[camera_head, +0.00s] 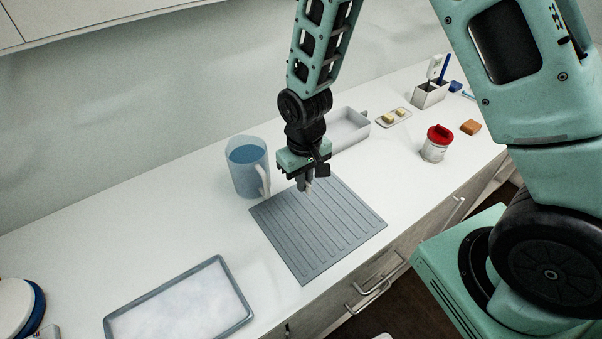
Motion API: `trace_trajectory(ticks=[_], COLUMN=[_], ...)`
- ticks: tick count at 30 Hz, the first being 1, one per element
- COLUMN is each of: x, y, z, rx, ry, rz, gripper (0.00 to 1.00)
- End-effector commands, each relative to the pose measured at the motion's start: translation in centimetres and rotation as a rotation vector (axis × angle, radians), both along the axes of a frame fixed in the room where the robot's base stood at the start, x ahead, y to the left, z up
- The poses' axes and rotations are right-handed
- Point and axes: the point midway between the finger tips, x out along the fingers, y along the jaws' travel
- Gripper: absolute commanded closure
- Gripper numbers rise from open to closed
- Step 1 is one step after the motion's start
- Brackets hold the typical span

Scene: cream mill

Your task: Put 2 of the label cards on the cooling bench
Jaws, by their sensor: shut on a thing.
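My gripper (305,186) points down over the back part of a grey ribbed mat (335,240) on the white counter (430,185). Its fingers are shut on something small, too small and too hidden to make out. No label card can be clearly told in this view. Nothing marks which surface is the cooling bench; the long white counter is the only broad worktop in view.
A jug of blue liquid (247,168) stands close left of my gripper. A frosty-looking tray (180,302) lies front left. Behind are a pale bin (350,131) and a small butter dish (393,116). A red-lidded jar (436,143) stands right. Bare counter lies between them.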

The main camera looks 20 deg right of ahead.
Motion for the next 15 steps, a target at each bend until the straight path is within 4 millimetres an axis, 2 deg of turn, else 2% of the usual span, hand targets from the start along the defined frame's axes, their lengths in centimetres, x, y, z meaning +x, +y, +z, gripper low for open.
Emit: trace_trajectory(ticks=[15], x=[0.0], y=[0.0], z=[-5.0], rx=[0.0], ry=[0.0], rz=[0.0], gripper=[1.0])
